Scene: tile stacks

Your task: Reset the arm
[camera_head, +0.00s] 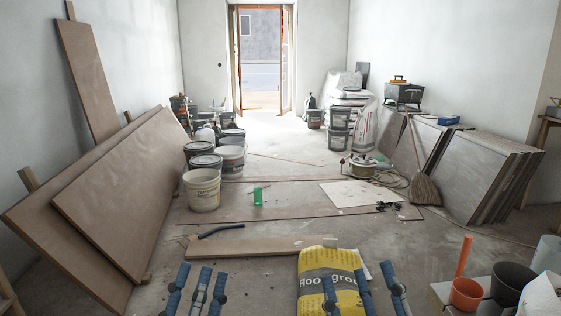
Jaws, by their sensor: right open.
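My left gripper (203,271) shows at the bottom of the head view, left of centre. Its blue-grey fingers point up and away from me, with nothing seen between them. They look closer together than those of my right gripper, and I cannot tell whether it is open or shut. My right gripper (357,273) is at the bottom right of centre. The lower parts of both grippers are cut off by the frame.
Large boards (120,200) lean on the left wall. Buckets (202,190) stand left of centre. A plank (255,247) lies ahead. Grey tile stacks (470,175) and a broom (424,188) are at right. An orange pot (466,294) and dark bucket (511,282) stand front right.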

